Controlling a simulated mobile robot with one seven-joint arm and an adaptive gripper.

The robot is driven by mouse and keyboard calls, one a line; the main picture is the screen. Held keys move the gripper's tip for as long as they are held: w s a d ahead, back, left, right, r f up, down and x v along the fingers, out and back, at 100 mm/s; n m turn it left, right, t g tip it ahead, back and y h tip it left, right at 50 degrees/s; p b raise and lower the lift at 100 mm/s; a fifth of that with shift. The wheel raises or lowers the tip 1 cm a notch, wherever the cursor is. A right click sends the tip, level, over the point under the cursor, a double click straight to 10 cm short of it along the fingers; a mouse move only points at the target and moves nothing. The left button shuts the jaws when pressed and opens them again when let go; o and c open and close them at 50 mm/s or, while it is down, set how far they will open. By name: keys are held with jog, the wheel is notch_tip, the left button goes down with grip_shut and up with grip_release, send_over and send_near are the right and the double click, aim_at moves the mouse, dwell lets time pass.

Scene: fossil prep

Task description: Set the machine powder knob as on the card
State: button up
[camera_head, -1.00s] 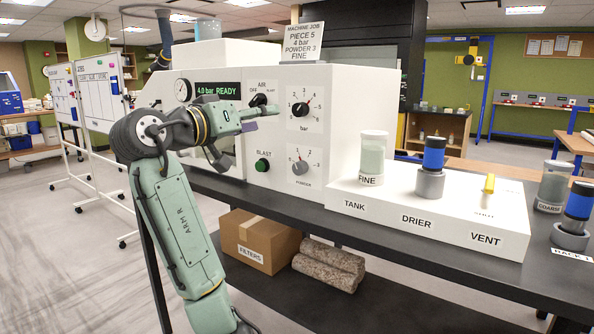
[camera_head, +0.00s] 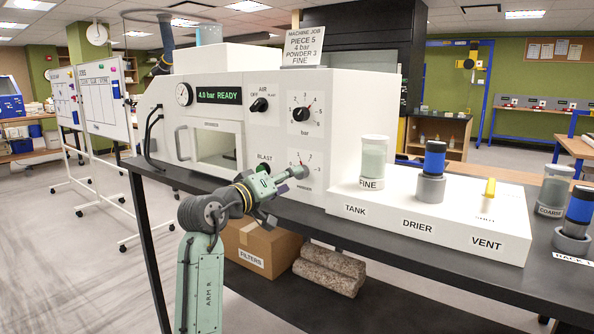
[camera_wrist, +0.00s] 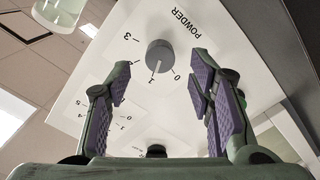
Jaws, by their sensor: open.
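The powder knob (camera_wrist: 160,55) is a round grey dial on the white machine front, with its pale pointer line at about the 1 mark in the wrist view. My gripper (camera_wrist: 161,72) is open, its purple-padded fingers on either side of the knob and apart from it. In the head view my gripper (camera_head: 284,181) is in front of the powder dial and partly covers it. The job card (camera_head: 304,47) on top of the machine reads PIECE 5, 4 bar, POWDER 3, FINE.
Above the powder dial is the bar knob (camera_head: 301,114); the air knob (camera_head: 260,105) is left of it. A jar labelled FINE (camera_head: 373,160) stands on the white block (camera_head: 455,217) at right.

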jog(key=shift+p+x, duration=0.5)
jog(key=shift+x, duration=1.85)
jog(key=shift+a, duration=0.1)
grip_shut()
